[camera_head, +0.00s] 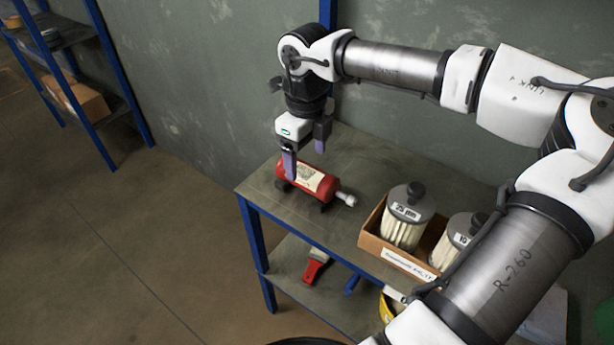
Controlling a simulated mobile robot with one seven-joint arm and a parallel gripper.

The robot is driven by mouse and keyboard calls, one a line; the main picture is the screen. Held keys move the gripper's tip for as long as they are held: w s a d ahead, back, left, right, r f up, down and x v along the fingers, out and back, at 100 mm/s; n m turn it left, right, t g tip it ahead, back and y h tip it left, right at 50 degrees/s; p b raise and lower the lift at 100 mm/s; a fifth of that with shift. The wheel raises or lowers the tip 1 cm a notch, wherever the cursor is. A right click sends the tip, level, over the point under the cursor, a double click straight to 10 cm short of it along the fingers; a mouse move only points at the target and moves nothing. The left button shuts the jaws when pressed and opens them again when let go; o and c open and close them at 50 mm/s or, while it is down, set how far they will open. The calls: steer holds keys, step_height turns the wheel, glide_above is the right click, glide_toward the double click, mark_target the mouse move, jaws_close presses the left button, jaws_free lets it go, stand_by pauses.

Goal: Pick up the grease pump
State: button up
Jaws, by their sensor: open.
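A red cylinder with a pale printed label and a white nozzle end, which looks like the grease pump (323,187), lies on its side on the upper board of the blue-framed shelf (349,157). Dark supports show beneath it. My gripper (306,161) points down right over it, with its two purple-grey fingers apart. The near finger overlaps the cylinder's left part in the picture. The far finger is towards its back side. I cannot tell whether either finger touches it. The gripper is open and holds nothing.
A cardboard box (372,246) holding filter canisters (403,230) stands to the right on the same board. A red-and-white tool (316,265) lies on the lower board. The wall (215,90) is close behind. Another shelf (85,40) stands far left.

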mark_target(307, 168)
step_height(307, 168, down, 6)
steer(key=shift+s+r, duration=0.15)
steer(key=shift+d, duration=0.1)
jaws_close()
stand_by(0.6)
